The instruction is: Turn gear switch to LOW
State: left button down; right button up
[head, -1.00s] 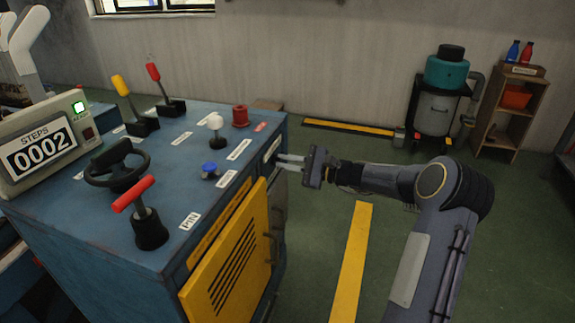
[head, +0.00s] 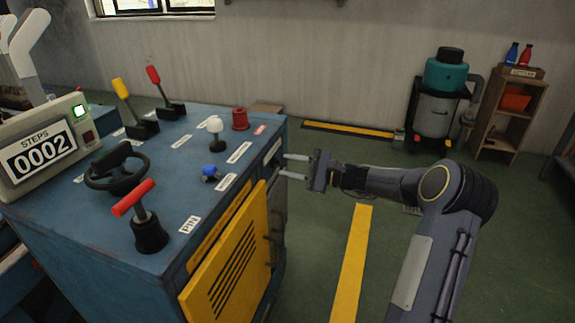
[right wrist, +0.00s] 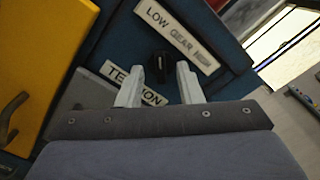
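The gear switch (right wrist: 158,67) is a small black knob on the blue cabinet's side panel. In the right wrist view it sits below a white label reading LOW and GEAR (right wrist: 176,36), with its last word blurred. I cannot tell which way the knob points. My right gripper (head: 284,166) is open and empty, facing that panel. In the right wrist view its two pale fingers appear on either side of the knob, and no contact is clear. In the head view the knob cannot be made out.
The cabinet (head: 110,262) top carries levers, a black wheel (head: 117,166), a red T-handle (head: 143,215) and a STEPS display reading 0002 (head: 42,150). A TENSION label (right wrist: 134,85) lies beside the knob.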

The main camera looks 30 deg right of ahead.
jog(key=p+v, duration=0.1)
jog(key=v, duration=0.5)
jog(key=shift+s+d, duration=0.15)
jog(key=shift+s, duration=0.05)
jog(key=s+a+r+n+g+h, duration=0.1)
jog(key=s+a+r+n+g, duration=0.1)
jog(key=s+a+n+g, duration=0.45)
jog(key=s+a+r+n+g+h, duration=0.25)
jog(key=s+a, duration=0.55)
jog(key=a, duration=0.5)
jog(key=s+a+f+n+t+h, duration=0.1)
jog(key=s+f+n+h, duration=0.2)
jog(key=s, duration=0.5)
jog(key=s+a+f+n+h, duration=0.1)
jog(key=s+a+f+n, duration=0.15)
jog(key=s+n, duration=0.45)
notch_tip(320, 180, up, 29)
jog(key=s+d+m+p, duration=0.1)
jog(key=p, duration=2.8)
jog(key=shift+s+f+m+p, duration=0.25)
jog(key=shift+s+m+p, duration=0.05)
jog(key=shift+m+p, duration=0.1)
